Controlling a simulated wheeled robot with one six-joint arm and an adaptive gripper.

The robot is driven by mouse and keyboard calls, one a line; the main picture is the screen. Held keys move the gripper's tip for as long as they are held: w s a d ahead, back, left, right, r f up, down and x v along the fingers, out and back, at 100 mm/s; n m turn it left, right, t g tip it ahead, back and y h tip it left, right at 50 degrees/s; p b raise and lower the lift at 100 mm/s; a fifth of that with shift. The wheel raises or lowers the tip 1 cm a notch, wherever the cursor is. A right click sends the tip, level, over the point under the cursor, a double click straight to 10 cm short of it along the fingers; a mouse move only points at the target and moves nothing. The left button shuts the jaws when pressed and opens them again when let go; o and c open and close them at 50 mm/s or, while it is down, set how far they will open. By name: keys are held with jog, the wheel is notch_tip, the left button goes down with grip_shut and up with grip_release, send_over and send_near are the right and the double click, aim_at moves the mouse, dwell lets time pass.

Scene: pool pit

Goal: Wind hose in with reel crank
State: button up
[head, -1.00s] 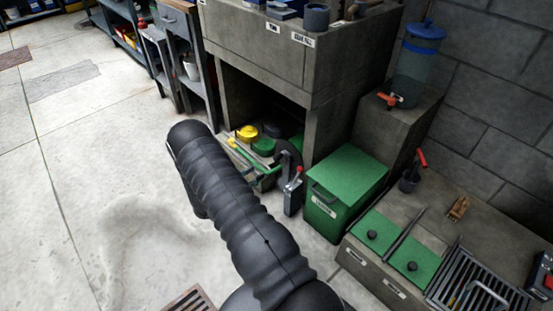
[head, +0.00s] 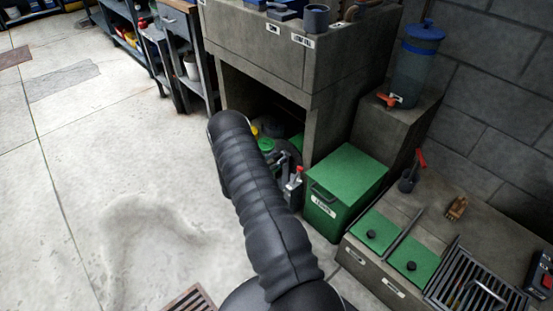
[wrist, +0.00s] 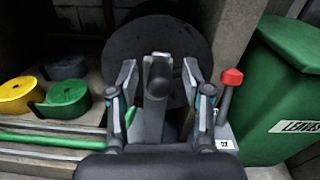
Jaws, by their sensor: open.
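The reel shows in the wrist view as a large dark disc (wrist: 125,40) standing upright under the bench. A dark crank-like piece with a rounded grip (wrist: 158,78) stands in front of the disc. My gripper (wrist: 159,72) is open, with one finger on each side of that grip; I cannot tell whether either finger touches it. A green hose (wrist: 45,140) runs along the left, and a short green piece shows beside the left finger. A red-knobbed lever (wrist: 231,77) stands right of my gripper. In the head view my arm hides most of the reel and my gripper.
A green lidded bin (head: 345,185), also in the wrist view (wrist: 285,90), stands close on the right. Yellow (wrist: 16,95) and green (wrist: 65,98) round items sit left of the reel. The concrete bench (head: 258,50) overhangs the reel. Open floor (head: 110,180) lies left.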

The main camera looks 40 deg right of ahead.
grip_shut()
jog(key=shift+s+f, duration=0.1)
